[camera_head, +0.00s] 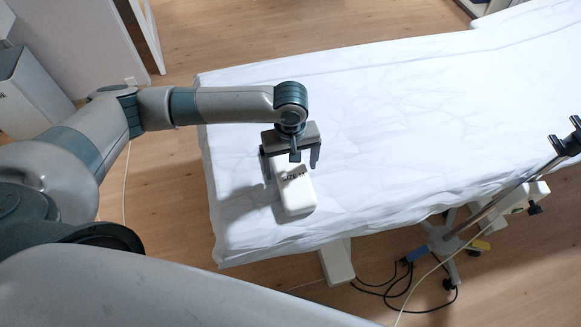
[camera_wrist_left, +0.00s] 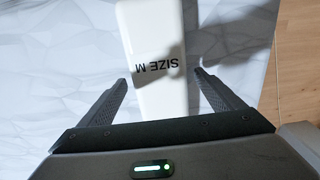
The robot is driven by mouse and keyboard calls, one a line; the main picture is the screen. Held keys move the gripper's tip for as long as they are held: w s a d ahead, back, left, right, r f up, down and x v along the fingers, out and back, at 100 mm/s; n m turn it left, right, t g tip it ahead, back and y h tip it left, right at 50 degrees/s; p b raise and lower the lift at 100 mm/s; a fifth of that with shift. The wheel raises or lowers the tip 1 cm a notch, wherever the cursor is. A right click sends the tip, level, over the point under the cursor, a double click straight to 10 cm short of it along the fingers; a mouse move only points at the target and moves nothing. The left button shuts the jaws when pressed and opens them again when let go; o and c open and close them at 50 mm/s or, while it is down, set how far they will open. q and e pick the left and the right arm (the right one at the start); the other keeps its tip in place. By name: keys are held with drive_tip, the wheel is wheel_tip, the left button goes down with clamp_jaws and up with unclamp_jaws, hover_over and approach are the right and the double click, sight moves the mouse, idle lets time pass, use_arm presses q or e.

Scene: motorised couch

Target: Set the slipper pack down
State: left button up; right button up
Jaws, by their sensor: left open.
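The slipper pack (camera_head: 294,196) is a white, rounded block with dark lettering. It lies on the white-covered couch (camera_head: 237,236) near its front left corner. In the left wrist view the pack (camera_wrist_left: 152,28) reads "SIZE M", upside down. My left gripper (camera_head: 293,165) is above the far end of the pack, pointing down, with its fingers apart. In the left wrist view the fingers of my left gripper (camera_wrist_left: 160,88) stand one on each side of the pack, with gaps visible. The gripper hides the pack's far end in the head view. My right gripper is not in view.
A wheeled stand with a metal pole (camera_head: 497,204) is at the couch's right front side. Dark cables (camera_head: 395,290) lie on the wooden floor. A grey-white cabinet (camera_head: 35,95) stands at the left. The couch top right of the pack is clear.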

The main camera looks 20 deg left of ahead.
sight(291, 167)
use_arm(q)
wheel_tip(291, 167, up, 11)
drive_tip(key=b, duration=0.1)
drive_tip(key=shift+f, duration=0.2)
idle(0.5)
